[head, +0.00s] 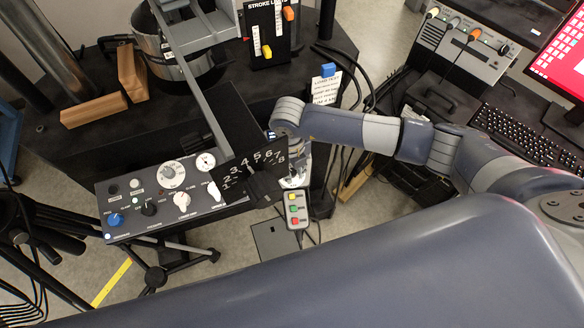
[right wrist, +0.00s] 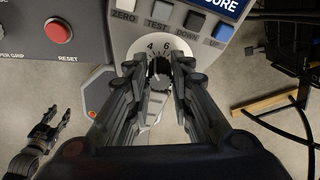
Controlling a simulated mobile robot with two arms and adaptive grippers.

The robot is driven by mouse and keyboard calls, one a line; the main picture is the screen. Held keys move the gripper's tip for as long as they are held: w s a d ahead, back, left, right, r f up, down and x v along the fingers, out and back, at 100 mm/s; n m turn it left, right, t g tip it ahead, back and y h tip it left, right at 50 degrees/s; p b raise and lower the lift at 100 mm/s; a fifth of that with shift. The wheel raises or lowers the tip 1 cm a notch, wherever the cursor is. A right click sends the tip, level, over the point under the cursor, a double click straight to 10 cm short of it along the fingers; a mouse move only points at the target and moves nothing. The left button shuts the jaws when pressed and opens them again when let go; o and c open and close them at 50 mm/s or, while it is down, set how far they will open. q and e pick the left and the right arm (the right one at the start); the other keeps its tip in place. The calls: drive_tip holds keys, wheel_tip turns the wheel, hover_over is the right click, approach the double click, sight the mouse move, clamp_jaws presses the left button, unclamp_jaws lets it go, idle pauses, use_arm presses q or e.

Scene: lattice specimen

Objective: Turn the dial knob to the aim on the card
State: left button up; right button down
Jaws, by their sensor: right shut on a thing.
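In the right wrist view the dial knob (right wrist: 159,73) is black and ribbed, on a round pale dial plate (right wrist: 150,45) marked 4 and 6 at its top. My right gripper (right wrist: 160,76) is shut on this knob, one finger on each side. The fingers cover both sides of the dial, so its other numbers are hidden and the exact setting is unclear. My left gripper (right wrist: 48,132) shows open and empty, low in the wrist view.
Buttons marked ZERO (right wrist: 124,5), TEST, DOWN and UP sit above the dial. A red RESET button (right wrist: 58,30) is at left. A black numbered plate (head: 232,172), a control box (head: 150,225) and a pendant (head: 297,222) crowd the head view. Wooden blocks (head: 95,110) lie at left.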

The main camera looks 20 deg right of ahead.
drive_tip(key=c, duration=1.4)
unclamp_jaws()
drive_tip(key=r, duration=1.2)
drive_tip(key=shift+s+a, duration=0.2)
drive_tip(key=shift+s, duration=0.05)
